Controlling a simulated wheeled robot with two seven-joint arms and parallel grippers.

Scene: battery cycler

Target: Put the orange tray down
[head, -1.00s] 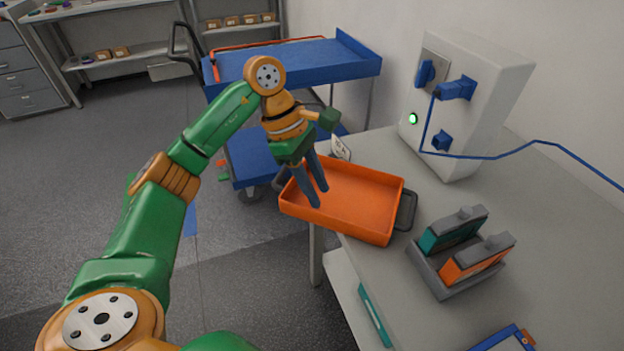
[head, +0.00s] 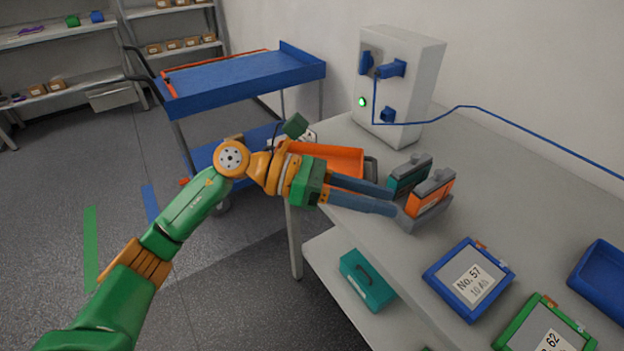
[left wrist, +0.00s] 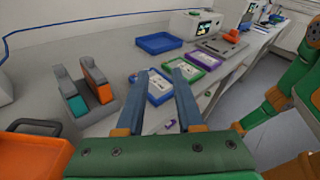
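The orange tray (head: 335,157) sits on the near left corner of the table, by the cycler. My left arm and gripper hide its near part in the head view. Its corner and a dark handle also show at the lower left of the left wrist view (left wrist: 30,158). My left gripper (head: 394,200) is open and empty, its blue-grey fingers apart and pointing right across the table, in front of the tray. The open fingers also show in the left wrist view (left wrist: 160,74), with nothing between them. My right gripper is not visible.
A grey holder with teal (head: 408,176) and orange (head: 430,192) modules stands right of the tray. The white cycler (head: 410,85) is behind, with a blue cable. A blue-framed label tray (head: 468,280) lies nearer. A blue cart (head: 240,82) stands left, a teal case (head: 367,280) below.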

